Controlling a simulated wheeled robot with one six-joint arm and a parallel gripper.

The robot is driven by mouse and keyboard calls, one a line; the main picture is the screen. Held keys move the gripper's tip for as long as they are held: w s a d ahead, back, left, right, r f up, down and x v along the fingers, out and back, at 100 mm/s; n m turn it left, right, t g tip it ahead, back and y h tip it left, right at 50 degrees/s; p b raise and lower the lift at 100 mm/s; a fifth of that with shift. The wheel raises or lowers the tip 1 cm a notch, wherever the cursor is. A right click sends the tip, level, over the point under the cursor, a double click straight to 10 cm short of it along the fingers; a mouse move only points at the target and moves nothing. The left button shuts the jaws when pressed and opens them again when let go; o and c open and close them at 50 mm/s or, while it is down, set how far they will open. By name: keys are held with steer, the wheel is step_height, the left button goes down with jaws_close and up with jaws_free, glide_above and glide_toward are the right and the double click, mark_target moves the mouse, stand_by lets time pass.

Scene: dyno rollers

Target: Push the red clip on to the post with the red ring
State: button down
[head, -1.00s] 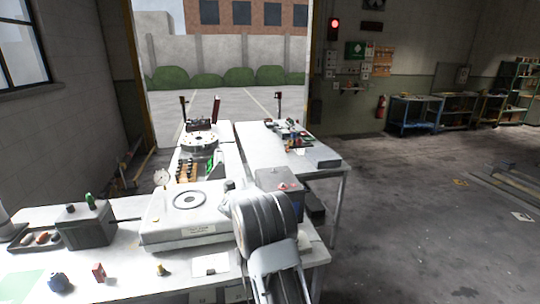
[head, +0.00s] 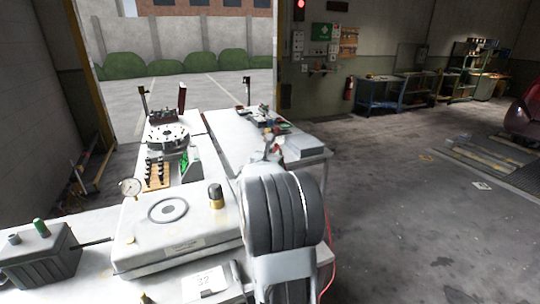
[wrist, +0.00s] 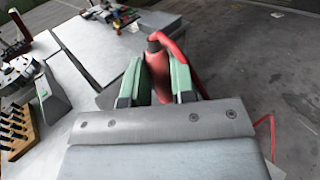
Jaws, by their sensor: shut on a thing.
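My gripper (wrist: 156,80) is shut on the red clip (wrist: 157,66), which sits between its green finger pads in the wrist view. A red cable (wrist: 190,58) curves from the clip's far end down its right side. A dark grey tip shows at the clip's far end. In the head view my gripper (head: 273,152) is small, beyond my own wrist, with a little red at it. I cannot make out a post with a red ring in either view; my arm and gripper cover the area below.
The white bench (head: 92,262) carries a large pale plate unit (head: 131,236) and a dark grey box (head: 58,262) at left. A second table (head: 241,140) holds a flat grey box (head: 304,146) and small parts. Red cable (head: 329,243) hangs right of my arm. Open floor lies right.

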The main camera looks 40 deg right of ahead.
steer(key=shift+f+b, duration=1.65)
steer(key=shift+f, duration=1.5)
steer(key=shift+r, duration=0.1)
steer(key=shift+s+f+b, duration=0.1)
steer(key=shift+f+b, duration=0.85)
steer(key=shift+b, duration=1.15)
steer(key=c, duration=0.9)
jaws_free()
steer(key=shift+o, duration=0.2)
steer(key=b+v, duration=0.1)
steer(key=v, duration=1.3)
